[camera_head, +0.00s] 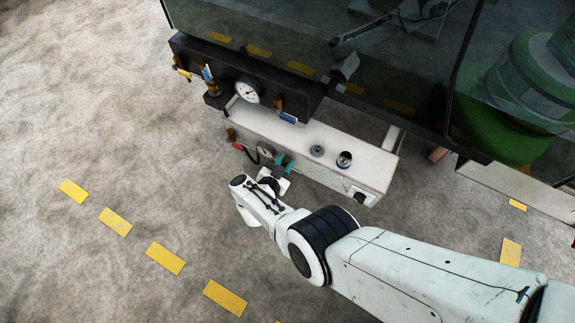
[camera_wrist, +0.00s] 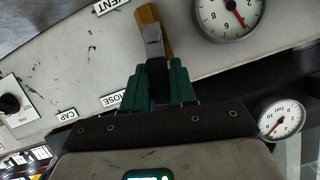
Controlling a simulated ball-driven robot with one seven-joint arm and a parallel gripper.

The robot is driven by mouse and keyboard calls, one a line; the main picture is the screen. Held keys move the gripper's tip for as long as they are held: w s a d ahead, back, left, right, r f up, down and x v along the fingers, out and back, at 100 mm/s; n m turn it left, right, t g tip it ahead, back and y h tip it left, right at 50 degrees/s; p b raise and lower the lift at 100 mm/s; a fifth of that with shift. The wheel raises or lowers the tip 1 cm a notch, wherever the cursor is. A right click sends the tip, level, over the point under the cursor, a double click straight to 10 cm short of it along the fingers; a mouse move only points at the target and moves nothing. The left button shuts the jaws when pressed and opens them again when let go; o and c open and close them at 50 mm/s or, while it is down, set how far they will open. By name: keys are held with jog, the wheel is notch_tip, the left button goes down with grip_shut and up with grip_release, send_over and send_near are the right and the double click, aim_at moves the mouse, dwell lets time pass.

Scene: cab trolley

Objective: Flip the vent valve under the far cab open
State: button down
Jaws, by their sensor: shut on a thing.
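My gripper (camera_head: 284,161) is at the front face of the white box under the dark cab panel.
A dial gauge (camera_wrist: 228,14) is close right of the lever; a smaller gauge (camera_wrist: 282,118) is below. A black knob (camera_wrist: 10,103) is at left. The dark panel above carries a gauge (camera_head: 247,91) and a blue handle (camera_head: 288,117). A red handle (camera_head: 238,147) is left of my gripper. Floor in front is clear.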

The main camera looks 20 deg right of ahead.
jog(key=shift+w+a+f+n+g+h+b, duration=0.1)
jog(key=shift+w+a+n+g+h+b, duration=0.25)
jog(key=shift+n+g+b, duration=0.35)
jog(key=c, duration=1)
grip_release()
jog(key=p+v, duration=0.4)
jog(key=v, duration=0.6)
jog(key=shift+s+a+p, duration=0.25)
jog(key=shift+p, duration=0.1)
